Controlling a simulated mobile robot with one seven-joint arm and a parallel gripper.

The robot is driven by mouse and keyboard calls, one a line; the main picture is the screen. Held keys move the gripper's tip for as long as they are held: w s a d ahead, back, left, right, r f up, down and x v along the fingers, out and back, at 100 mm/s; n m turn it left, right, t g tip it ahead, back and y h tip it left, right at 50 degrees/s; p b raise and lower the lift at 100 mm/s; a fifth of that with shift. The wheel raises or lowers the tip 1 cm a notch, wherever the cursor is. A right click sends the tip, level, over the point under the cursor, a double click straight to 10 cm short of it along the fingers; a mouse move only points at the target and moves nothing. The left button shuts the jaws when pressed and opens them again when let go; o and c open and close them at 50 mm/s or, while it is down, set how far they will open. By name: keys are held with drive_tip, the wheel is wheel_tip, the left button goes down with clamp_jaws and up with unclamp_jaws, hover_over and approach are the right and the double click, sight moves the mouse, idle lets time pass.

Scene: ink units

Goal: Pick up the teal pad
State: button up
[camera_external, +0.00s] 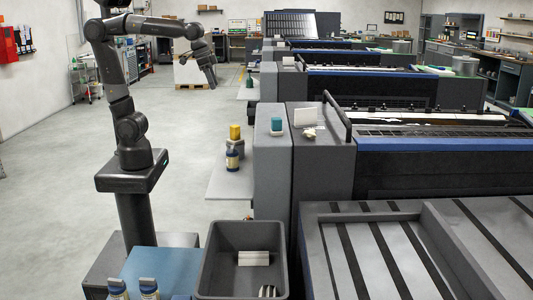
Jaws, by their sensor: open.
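A small teal pad (277,126) with a paler top sits upright on the flat top of a grey machine housing (272,150), near the middle of the view. It looks like a small block at this size. My gripper (211,82) hangs at the end of my raised arm, up and to the left of the pad and well apart from it. It points downward with its jaws open, and I see nothing between them. The fingers are small and dark here.
Right of the pad are a clear upright sheet (308,116), a crumpled pale cloth (310,133) and a dark handle bar (337,117). A side shelf (228,185) holds a yellow item (235,132) and a jar (232,159). A grey bin (216,258) stands in front. Open floor lies left.

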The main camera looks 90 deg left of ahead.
drive_tip(key=w+d+g, duration=0.2)
drive_tip(key=w+d, duration=0.2)
drive_tip(key=w, duration=1)
drive_tip(key=n+g, duration=0.1)
drive_tip(key=g, duration=0.1)
hover_over(277, 118)
drive_tip(key=f, duration=0.4)
drive_tip(key=shift+s+a, duration=0.15)
drive_tip(key=shift+s, duration=0.1)
drive_tip(key=shift+w+d+f, duration=0.2)
drive_tip(key=shift+w+f, duration=0.2)
drive_tip(key=shift+f, duration=0.15)
drive_tip(key=f, duration=1)
drive_tip(key=shift+s+f, duration=0.15)
drive_tip(key=shift+s, duration=0.1)
drive_tip(key=c, duration=1.1)
